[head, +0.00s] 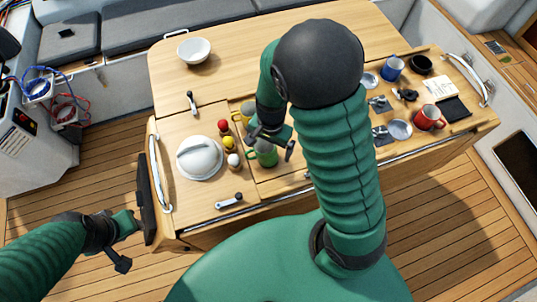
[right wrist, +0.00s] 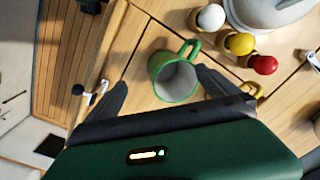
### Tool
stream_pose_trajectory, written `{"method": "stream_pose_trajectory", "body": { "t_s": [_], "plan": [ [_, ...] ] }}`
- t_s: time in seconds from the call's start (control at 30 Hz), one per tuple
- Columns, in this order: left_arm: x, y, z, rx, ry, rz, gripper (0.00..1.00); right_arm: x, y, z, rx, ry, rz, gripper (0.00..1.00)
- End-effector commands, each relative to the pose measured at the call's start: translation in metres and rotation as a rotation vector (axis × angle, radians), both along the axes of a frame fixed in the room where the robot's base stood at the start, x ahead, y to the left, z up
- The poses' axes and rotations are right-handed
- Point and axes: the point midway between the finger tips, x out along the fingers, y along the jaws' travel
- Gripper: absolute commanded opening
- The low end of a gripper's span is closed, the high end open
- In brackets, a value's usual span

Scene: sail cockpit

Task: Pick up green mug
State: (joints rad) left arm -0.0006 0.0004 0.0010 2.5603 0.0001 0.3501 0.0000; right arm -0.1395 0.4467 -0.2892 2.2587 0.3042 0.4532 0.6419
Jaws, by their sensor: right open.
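The green mug (head: 264,155) stands on the wooden table, partly hidden by my right gripper in the head view. In the right wrist view the green mug (right wrist: 176,78) shows its open top, with its handle toward the upper right. My right gripper (right wrist: 160,85) is open, with one finger on each side of the mug and nothing held. In the head view the right gripper (head: 270,140) is over the mug. My left gripper (head: 122,245) is low at the left, off the table, and its jaws are too small to judge.
Red, yellow and white eggs (head: 229,143) and a white lidded pot (head: 198,157) stand left of the mug. A yellow mug (head: 246,110) is close behind it. A red mug (head: 428,118) and blue mug (head: 392,68) are at the right. A white bowl (head: 194,50) sits farther back.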

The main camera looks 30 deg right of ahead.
Motion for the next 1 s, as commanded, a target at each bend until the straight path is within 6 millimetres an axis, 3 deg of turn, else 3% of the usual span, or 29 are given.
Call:
{"method": "stream_pose_trajectory", "body": {
  "t_s": [0.07, 0.33, 0.63, 1.0],
  "plan": [
    [0.000, 0.000, -0.001, 0.000, -0.001, 0.000, 0.36, -0.009, -0.002, -0.013, -0.007, 0.025, -0.006, 0.92],
    [0.000, 0.000, 0.007, 0.000, -0.001, 0.002, 0.36, -0.001, -0.004, -0.055, -0.005, 0.025, -0.006, 0.92],
    [0.000, 0.000, 0.007, 0.000, -0.001, 0.001, 0.36, 0.002, -0.004, -0.062, -0.005, 0.018, -0.004, 0.91],
    [0.000, 0.000, 0.007, 0.000, -0.001, 0.001, 0.36, 0.002, -0.003, -0.061, -0.006, 0.018, -0.003, 0.42]
  ]
}}
